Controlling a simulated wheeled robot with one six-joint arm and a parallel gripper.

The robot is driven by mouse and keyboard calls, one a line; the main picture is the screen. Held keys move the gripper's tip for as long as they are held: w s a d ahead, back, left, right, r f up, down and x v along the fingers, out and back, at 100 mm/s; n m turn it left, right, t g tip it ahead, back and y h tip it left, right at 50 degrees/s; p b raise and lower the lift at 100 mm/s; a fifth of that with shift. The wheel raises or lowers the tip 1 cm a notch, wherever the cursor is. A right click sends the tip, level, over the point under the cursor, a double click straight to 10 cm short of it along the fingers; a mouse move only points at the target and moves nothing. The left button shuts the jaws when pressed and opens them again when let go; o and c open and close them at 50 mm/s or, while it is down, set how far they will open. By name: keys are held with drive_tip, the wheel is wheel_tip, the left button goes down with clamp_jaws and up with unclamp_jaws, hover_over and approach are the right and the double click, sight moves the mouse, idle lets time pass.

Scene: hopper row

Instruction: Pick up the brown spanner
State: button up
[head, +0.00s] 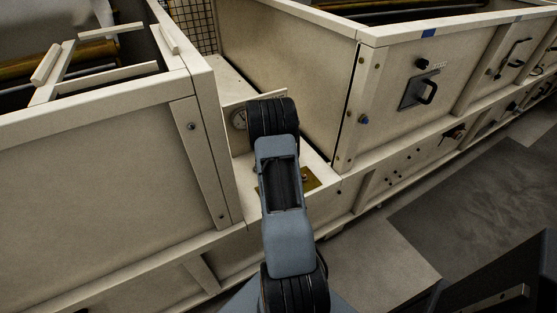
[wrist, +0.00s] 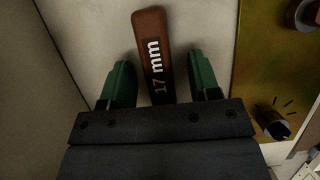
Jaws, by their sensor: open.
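The brown spanner (wrist: 152,45) shows in the wrist view as a flat brown bar with "17 mm" in white on it. It lies on a pale surface, and its lower end is hidden behind the dark body of my gripper. My gripper (wrist: 161,80) is open, with one green finger on each side of the spanner and a visible gap on both sides. In the head view my arm reaches into the recess between two hopper bodies; the gripper and the spanner are hidden behind it there.
A brass plate (wrist: 268,70) with a black knob (wrist: 272,122) lies right of the gripper. A pale wall (wrist: 35,90) rises on the left.

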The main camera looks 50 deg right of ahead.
drive_tip(key=c, duration=1)
drive_tip(key=shift+c, duration=0.2)
drive_tip(key=shift+r, duration=0.1)
drive_tip(key=shift+r, duration=0.4)
wheel_tip(320, 180, up, 2)
drive_tip(key=shift+r+p, duration=0.2)
drive_tip(key=shift+p, duration=0.1)
drive_tip(key=s+a+r+p, duration=0.1)
drive_tip(key=s+a+r, duration=0.8)
drive_tip(key=s, duration=0.1)
drive_tip(key=shift+s+r+p, duration=0.25)
drive_tip(key=shift+r+p, duration=0.05)
drive_tip(key=shift+r, duration=0.05)
drive_tip(key=shift+a, duration=0.1)
